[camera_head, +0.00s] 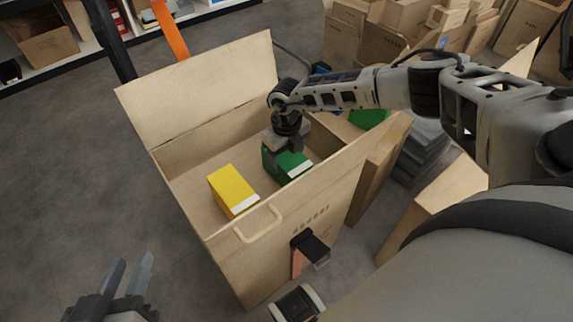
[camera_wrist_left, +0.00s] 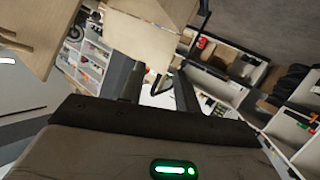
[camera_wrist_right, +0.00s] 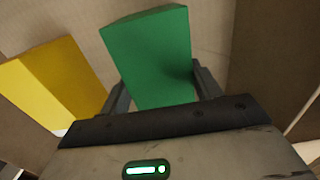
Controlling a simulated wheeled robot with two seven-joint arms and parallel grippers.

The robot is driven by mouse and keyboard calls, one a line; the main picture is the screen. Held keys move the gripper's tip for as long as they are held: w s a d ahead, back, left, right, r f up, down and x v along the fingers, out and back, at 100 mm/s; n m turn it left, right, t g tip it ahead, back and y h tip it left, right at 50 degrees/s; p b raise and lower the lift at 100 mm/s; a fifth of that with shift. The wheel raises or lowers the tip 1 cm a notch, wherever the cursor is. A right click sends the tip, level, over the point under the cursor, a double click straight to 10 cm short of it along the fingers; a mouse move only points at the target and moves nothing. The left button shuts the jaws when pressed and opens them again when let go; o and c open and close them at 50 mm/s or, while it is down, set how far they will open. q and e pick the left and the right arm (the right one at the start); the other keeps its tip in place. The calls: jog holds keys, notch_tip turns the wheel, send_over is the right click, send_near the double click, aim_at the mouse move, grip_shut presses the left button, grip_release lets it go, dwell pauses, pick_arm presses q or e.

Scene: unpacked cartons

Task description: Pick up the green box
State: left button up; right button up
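The green box (camera_head: 285,166) stands inside the open cardboard carton (camera_head: 281,268), to the right of a yellow box (camera_head: 231,189). My right gripper (camera_head: 287,143) reaches down into the carton over the green box and hides part of its top. In the right wrist view the green box (camera_wrist_right: 150,60) lies between the two fingers, one close along each side. Whether they press on it cannot be told. My left gripper (camera_head: 128,275) is outside the carton at the lower left. Its fingers are apart and empty, as the left wrist view also shows (camera_wrist_left: 157,88).
Another green item (camera_head: 368,118) shows to the right behind the carton. Several cartons (camera_head: 400,30) fill the back right. Shelves stand at the upper left. The floor at left is clear.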

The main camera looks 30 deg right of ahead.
jog(key=shift+c, duration=1.2)
jog(key=shift+r, duration=0.1)
